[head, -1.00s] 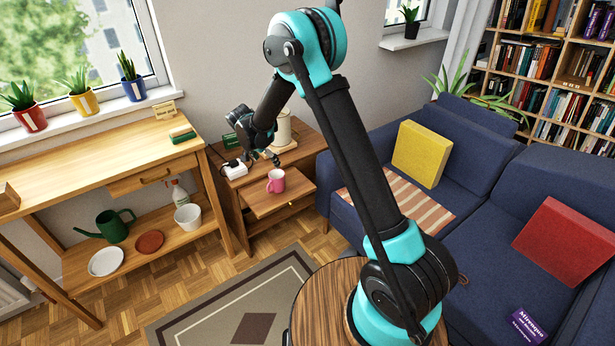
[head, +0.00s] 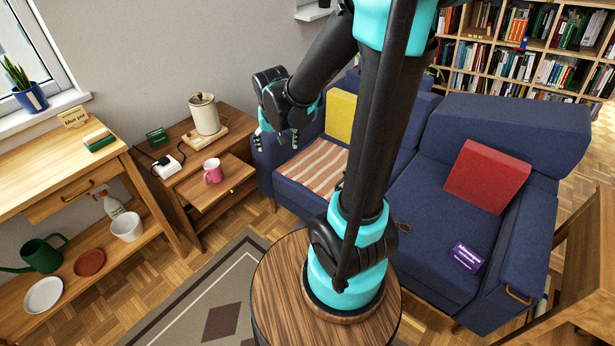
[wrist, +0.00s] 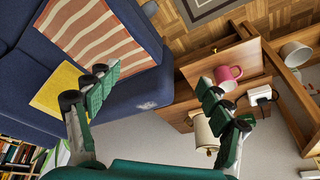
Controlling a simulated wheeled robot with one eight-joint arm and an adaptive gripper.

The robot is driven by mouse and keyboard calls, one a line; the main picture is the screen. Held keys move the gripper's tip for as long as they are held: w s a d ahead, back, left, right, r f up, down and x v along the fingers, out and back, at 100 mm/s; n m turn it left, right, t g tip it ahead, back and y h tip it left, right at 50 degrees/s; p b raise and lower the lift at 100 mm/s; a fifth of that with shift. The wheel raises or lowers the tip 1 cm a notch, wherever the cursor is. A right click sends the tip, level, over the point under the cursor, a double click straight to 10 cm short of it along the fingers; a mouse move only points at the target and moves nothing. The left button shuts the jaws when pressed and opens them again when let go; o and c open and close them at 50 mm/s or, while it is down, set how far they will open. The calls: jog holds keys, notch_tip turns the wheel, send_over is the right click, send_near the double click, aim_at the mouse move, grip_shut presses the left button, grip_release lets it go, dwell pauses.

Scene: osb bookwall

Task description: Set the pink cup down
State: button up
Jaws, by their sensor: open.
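The pink cup (head: 212,171) stands upright on the pulled-out wooden board (head: 229,184) of the side table. In the wrist view the pink cup (wrist: 227,75) shows on that board, partly behind one finger. My gripper (head: 276,138) is open and empty, raised to the right of the cup near the sofa's left arm, apart from the cup. In the wrist view the two green fingers of my gripper (wrist: 158,92) are spread wide with nothing between them.
A cream canister (head: 204,114) stands on a small board on the side table's top, beside a white power strip (head: 167,167). The blue sofa (head: 420,215) is at the right. A wooden bench (head: 55,178) with a white pot (head: 127,226) below stands at the left.

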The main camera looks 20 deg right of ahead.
jog(key=s+d+f+n, duration=0.1)
jog(key=s+d, duration=0.1)
jog(key=s, duration=0.5)
jog(key=s+d+f+n, duration=0.1)
jog(key=s+d, duration=0.2)
jog(key=s, duration=0.3)
jog(key=shift+s+d+f+t+y, duration=0.2)
jog(key=shift+s+f+t+y, duration=0.1)
jog(key=shift+s+f, duration=0.1)
jog(key=shift+w+a, duration=0.1)
